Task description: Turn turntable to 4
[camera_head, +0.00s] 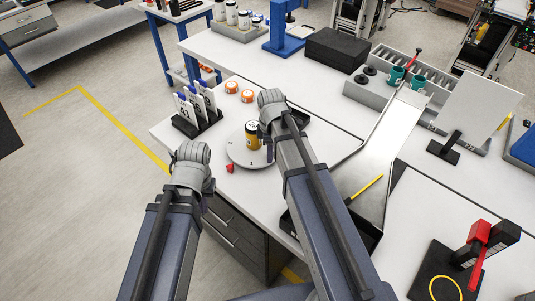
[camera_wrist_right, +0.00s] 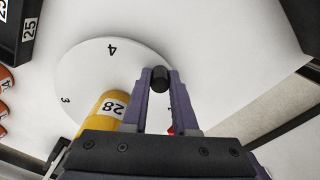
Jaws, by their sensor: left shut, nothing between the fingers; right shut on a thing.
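The white turntable (camera_head: 238,151) is a round disc on the table; in the right wrist view (camera_wrist_right: 85,70) it shows the numbers 4, 3 and, partly covered, 1. A yellow can (camera_head: 252,136) labelled 28 (camera_wrist_right: 103,112) stands on it. My right gripper (camera_wrist_right: 160,85) is shut on a black knob (camera_wrist_right: 160,76) near the disc's edge. A small red piece (camera_head: 230,168) lies at the disc's near edge, mostly hidden behind a finger in the wrist view. My left gripper (camera_head: 192,165) is over the table's left front edge, apart from the disc; its fingertips are largely hidden.
A black holder (camera_head: 190,129) with numbered cards stands left of the turntable. A metal chute (camera_head: 385,145) and a black tray (camera_head: 365,235) lie to the right. A red and black device (camera_head: 482,243) stands at front right.

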